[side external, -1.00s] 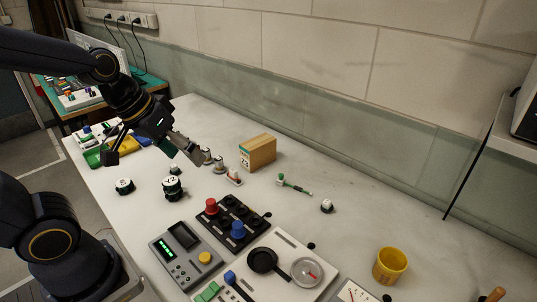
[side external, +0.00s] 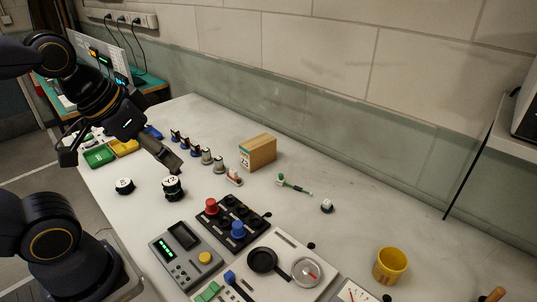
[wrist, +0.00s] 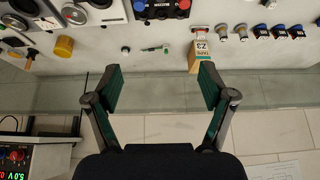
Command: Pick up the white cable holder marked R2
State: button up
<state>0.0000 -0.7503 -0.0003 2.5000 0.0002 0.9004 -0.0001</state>
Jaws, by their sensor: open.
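No R2 marking is legible in either view, so I cannot tell which piece is the white cable holder. A row of small holders, some dark blue and some pale grey (side external: 206,157), stands left of the wooden box in the side view. The row also shows at the upper right of the wrist view (wrist: 241,30). A small white piece with red (side external: 234,177) lies at the row's near end. My gripper (side external: 118,158) is open and empty, above the bench to the left of the row. In the wrist view its fingers (wrist: 161,82) are spread wide apart.
A wooden box (side external: 260,153), a green tool (side external: 295,186) and a small white-topped piece (side external: 326,206) lie toward the wall. Two dark round pieces with white tops (side external: 124,186) stand in front. Panels with knobs (side external: 235,219) and a yellow cup (side external: 390,265) occupy the near right.

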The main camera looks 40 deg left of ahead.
dwell(0.3)
jog(key=c, duration=0.5)
jog(key=shift+s, duration=0.1)
